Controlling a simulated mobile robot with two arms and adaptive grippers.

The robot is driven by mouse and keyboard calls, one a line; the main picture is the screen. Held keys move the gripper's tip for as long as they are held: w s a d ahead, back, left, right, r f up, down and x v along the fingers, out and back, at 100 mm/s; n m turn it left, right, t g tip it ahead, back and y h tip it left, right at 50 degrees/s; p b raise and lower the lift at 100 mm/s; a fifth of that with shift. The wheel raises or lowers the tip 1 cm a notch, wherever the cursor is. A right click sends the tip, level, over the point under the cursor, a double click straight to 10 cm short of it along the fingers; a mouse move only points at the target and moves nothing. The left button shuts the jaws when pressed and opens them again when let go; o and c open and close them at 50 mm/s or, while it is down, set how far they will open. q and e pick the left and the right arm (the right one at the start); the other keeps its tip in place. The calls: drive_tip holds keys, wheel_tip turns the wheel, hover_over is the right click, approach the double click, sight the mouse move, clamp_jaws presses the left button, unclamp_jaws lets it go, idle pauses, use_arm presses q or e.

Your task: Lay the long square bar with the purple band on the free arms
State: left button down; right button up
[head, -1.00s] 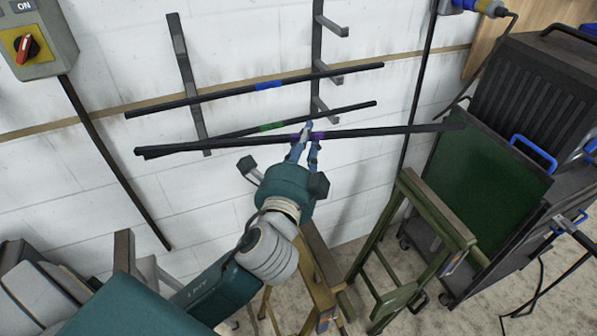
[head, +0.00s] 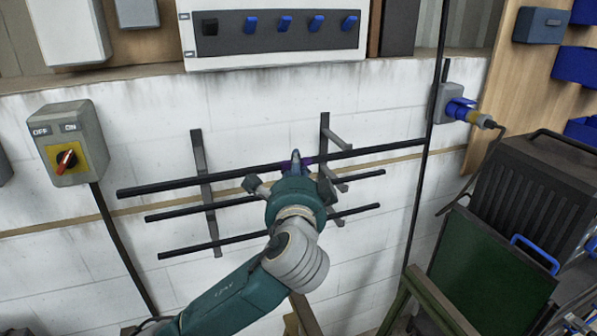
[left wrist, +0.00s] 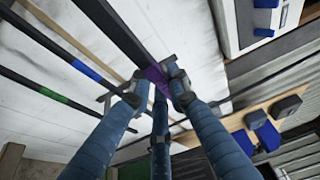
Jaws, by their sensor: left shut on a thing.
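The long dark square bar with the purple band (head: 230,177) is in my left gripper (head: 296,160). The fingers are shut at the purple band (left wrist: 153,74), near the bar's middle. In the head view the bar slants slightly, right end higher, in front of the wall rack. The rack has a left upright (head: 198,155) and a right upright (head: 324,128). A bare upper arm (head: 338,140) shows on the right upright, just above the bar in the picture. The left upright's upper arm cannot be made out. I cannot tell whether the bar touches the rack.
Two bars hang lower across the rack; the left wrist view shows one with a blue band (left wrist: 86,69) and one with a green band (left wrist: 51,94). A switch box (head: 70,142) is left, a vertical cable (head: 424,190) right. A green panel (head: 490,265) stands lower right.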

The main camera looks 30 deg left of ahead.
use_arm(q)
drive_tip(key=w+a+f+b, duration=0.2)
drive_tip(key=w+a+b, duration=0.3)
drive_tip(key=w+a, duration=0.4)
drive_tip(key=shift+w+a+f, duration=0.2)
drive_tip(key=shift+w+a, duration=0.05)
drive_tip(key=shift+a, duration=0.85)
idle(0.6)
drive_tip(key=shift+f+b, duration=0.2)
drive_tip(key=shift+b, duration=0.1)
idle(0.5)
drive_tip(key=c, duration=1.6)
unclamp_jaws()
drive_tip(key=shift+s, duration=0.1)
drive_tip(key=shift+o, duration=0.2)
drive_tip(key=shift+o, duration=0.2)
drive_tip(key=shift+d+f, duration=0.1)
drive_tip(key=shift+f, duration=0.25)
